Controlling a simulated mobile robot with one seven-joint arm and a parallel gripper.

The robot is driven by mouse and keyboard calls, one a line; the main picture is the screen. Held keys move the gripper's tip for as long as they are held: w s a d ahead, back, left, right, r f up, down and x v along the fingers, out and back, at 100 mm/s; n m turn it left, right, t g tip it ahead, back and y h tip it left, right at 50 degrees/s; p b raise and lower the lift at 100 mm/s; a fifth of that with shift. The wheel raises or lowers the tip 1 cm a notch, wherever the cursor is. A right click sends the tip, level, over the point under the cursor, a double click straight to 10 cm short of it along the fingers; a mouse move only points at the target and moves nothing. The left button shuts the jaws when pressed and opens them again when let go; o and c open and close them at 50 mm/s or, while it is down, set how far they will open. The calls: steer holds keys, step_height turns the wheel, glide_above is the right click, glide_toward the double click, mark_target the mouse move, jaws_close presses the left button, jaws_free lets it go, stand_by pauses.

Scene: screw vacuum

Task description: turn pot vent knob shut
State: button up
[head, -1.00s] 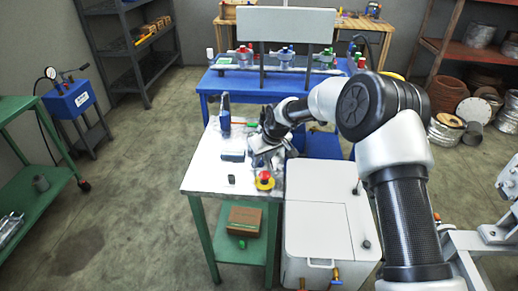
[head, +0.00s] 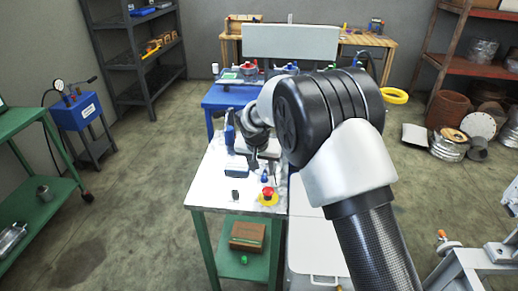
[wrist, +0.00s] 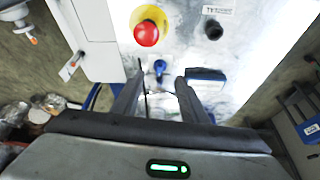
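A small blue knob (wrist: 160,68) shows in the wrist view between and just beyond my fingertips, on the bright metal table top. It also shows in the head view (head: 265,175), near the red button. I take it for the vent knob; a pot body cannot be made out. My gripper (wrist: 159,84) has its two dark fingers spread apart, with nothing held between them. In the head view my gripper (head: 264,163) points down over the table, just behind the knob. I cannot tell whether a finger touches the knob.
A red emergency button (head: 268,193) on a yellow base sits at the table's front right. A white cabinet (head: 312,250) adjoins the table on the right.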

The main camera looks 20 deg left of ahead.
steer(key=v, duration=1.1)
steer(key=shift+p, duration=0.3)
steer(key=shift+d, duration=0.15)
